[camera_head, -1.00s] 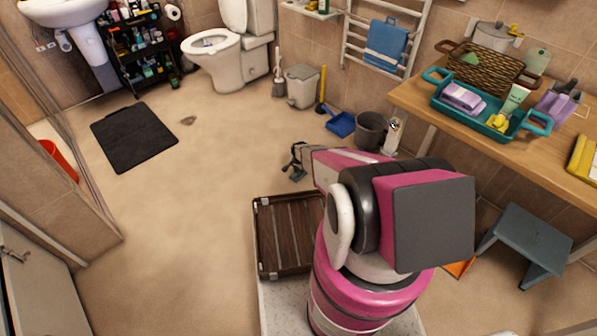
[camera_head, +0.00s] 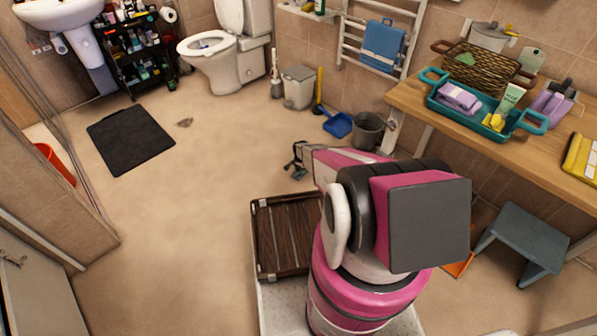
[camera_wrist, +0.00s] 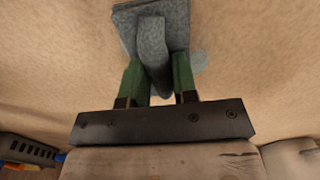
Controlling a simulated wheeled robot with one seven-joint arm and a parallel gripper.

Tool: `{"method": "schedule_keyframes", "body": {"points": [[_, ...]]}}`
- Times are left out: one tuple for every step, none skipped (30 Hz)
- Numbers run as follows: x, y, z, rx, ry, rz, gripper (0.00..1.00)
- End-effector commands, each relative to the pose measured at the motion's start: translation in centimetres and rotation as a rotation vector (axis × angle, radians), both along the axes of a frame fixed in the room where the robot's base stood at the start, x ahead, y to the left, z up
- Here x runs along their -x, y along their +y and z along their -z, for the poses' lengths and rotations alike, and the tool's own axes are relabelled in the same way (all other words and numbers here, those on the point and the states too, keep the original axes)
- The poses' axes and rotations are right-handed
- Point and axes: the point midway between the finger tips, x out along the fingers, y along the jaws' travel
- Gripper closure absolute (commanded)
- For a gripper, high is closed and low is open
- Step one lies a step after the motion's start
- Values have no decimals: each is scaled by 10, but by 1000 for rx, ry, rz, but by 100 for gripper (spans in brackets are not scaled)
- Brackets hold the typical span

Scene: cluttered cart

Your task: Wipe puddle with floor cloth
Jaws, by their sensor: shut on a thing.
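My gripper (camera_wrist: 158,78) has green fingers shut on a folded grey floor cloth (camera_wrist: 174,22), seen in the wrist view with bare floor beneath. The cloth sticks out past the fingertips. A small pale bluish patch (camera_wrist: 199,62) shows on the floor just right of the cloth; it may be the puddle, but I cannot tell for sure. In the head view my gripper (camera_head: 298,163) is small and dark, low over the floor left of my arm.
A black mat (camera_head: 130,138) lies at the left. A toilet (camera_head: 225,65), a grey bin (camera_head: 299,87), a blue dustpan (camera_head: 338,124) and a grey bucket (camera_head: 368,130) stand along the back. A wooden counter (camera_head: 420,102) and a stool (camera_head: 528,240) are at the right. The middle floor is clear.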

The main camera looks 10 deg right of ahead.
Motion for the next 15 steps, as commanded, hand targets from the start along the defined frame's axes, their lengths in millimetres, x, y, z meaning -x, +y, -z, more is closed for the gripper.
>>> {"method": "schedule_keyframes", "body": {"points": [[-3,-4,1,1,-1,1,100],[-4,-5,1,1,-1,1,100],[-6,-8,0,1,-1,0,100],[-7,-10,0,1,-1,0,100],[-9,-12,0,0,0,0,100],[-10,-14,0,0,0,0,100],[-11,-15,0,0,0,0,100],[-12,-16,-1,0,0,0,100],[-12,-17,-1,0,0,-1,100],[-12,-18,-1,0,0,-1,100],[-13,-18,-1,1,1,-1,100],[-13,-19,-1,0,0,-1,100],[-13,-20,-1,0,0,0,100],[-14,-20,-1,0,0,0,100],[-15,-22,0,0,0,0,100]]}}
